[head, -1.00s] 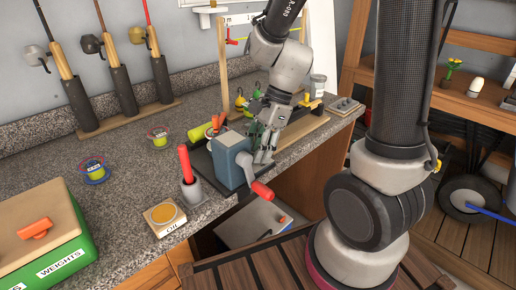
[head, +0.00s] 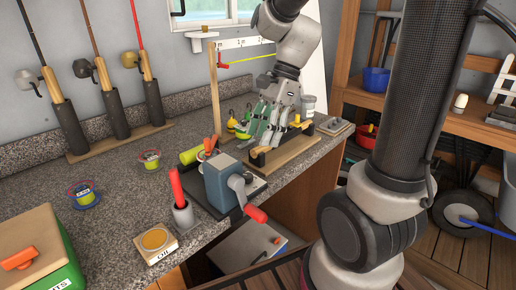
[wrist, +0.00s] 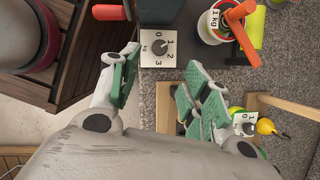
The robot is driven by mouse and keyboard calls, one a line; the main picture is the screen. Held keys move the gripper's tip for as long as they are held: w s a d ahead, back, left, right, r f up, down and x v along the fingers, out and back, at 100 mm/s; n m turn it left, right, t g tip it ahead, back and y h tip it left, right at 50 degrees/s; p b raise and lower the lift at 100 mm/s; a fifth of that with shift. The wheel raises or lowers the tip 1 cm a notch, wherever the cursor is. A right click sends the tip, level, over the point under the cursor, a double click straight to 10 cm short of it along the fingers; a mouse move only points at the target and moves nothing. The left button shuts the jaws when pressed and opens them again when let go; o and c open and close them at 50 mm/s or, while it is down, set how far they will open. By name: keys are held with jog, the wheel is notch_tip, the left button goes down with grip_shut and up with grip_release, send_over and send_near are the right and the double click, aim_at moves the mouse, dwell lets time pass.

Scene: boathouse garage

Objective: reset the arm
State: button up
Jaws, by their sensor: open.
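The blue-grey box (head: 222,182) with a red-handled crank (head: 256,213) stands at the counter's front edge, just left of my gripper. A dial plate marked 1, 2, 3 (wrist: 158,47) shows ahead of the fingers in the wrist view.
A wooden stand (head: 290,146) and yellow-green floats (head: 232,125) are close around my gripper. Fishing rods stand in a rack (head: 120,137). The counter's middle left is mostly clear.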

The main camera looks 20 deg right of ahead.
jog(key=shift+d+r, duration=0.15)
jog(key=shift+r, duration=0.15)
